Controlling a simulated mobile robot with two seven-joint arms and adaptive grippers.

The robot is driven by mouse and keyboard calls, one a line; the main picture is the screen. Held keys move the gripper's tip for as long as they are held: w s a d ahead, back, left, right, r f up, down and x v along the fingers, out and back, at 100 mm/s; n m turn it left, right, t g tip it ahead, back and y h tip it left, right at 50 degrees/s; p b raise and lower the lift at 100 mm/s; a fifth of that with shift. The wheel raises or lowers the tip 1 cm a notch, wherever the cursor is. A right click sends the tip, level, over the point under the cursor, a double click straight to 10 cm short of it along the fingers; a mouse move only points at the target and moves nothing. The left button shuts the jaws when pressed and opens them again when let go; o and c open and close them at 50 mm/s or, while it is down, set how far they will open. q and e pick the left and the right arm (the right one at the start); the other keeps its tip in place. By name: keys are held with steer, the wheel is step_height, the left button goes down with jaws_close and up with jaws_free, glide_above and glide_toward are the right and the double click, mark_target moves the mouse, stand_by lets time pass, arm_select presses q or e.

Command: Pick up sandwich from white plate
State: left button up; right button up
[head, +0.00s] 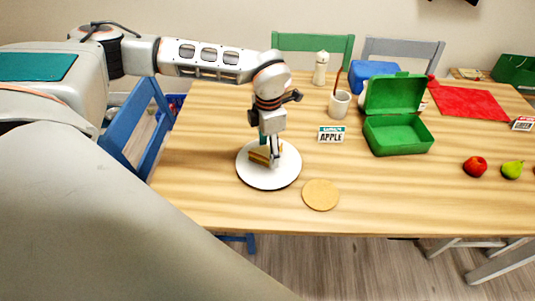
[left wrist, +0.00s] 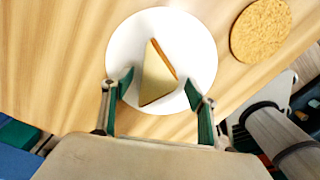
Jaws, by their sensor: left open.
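The sandwich (head: 262,157) is a cut wedge lying on the white plate (head: 257,181) on the wooden table. My left gripper (head: 270,150) is over the plate, pointing down at the sandwich and partly covering it in the head view. In the left wrist view the sandwich (left wrist: 157,78) lies on the plate (left wrist: 128,38), ahead of and between the two green-padded fingers. The left gripper (left wrist: 157,92) is open there, with one finger on each side and a visible gap to the sandwich. My right gripper is not in view.
A round cork coaster (head: 320,195) lies right of the plate. Behind are an "APPLE" sign (head: 331,135), a cup (head: 339,104) and an open green lunchbox (head: 398,135). A red apple (head: 475,166) and green pear (head: 512,169) lie far right. The table's front middle is clear.

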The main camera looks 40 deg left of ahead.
arm_select(q)
steer(key=shift+c, duration=0.4)
steer(key=c, duration=0.6)
steer(key=shift+c, duration=0.2)
steer(key=shift+r, duration=0.15)
